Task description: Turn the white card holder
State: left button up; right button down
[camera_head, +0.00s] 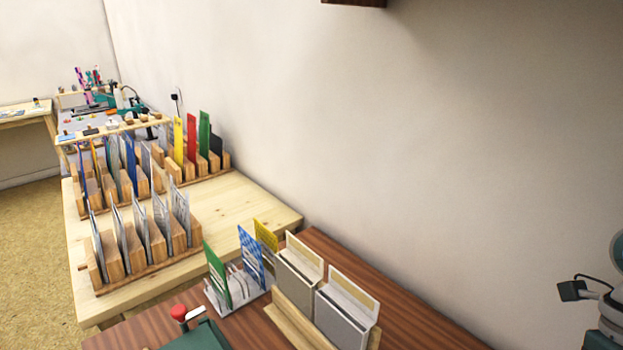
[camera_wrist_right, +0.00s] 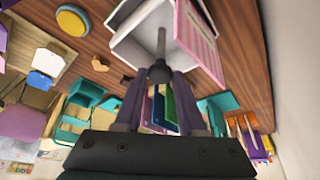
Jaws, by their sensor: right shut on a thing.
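In the right wrist view, a white card holder (camera_wrist_right: 128,45) stands on a dark wooden surface, with a pink-edged card (camera_wrist_right: 197,38) on its right side. A grey rod rises from it to a dark round knob (camera_wrist_right: 159,74). My right gripper (camera_wrist_right: 159,79) is shut on this knob, with its two fingers on either side. The head view shows a small white rack (camera_head: 238,299) with green and blue cards on the brown table; I cannot tell whether it is the same holder. My left gripper is not in view.
In the head view, wooden racks of cards (camera_head: 150,262) stand on a pale table (camera_head: 250,207). A wooden stand with grey boxes (camera_head: 340,318) is beside the white rack. A red-knobbed green object (camera_head: 205,337) is at the front. The wall borders the tables.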

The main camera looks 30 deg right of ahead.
dwell(0.4)
jog(key=c, duration=0.5)
grip_release()
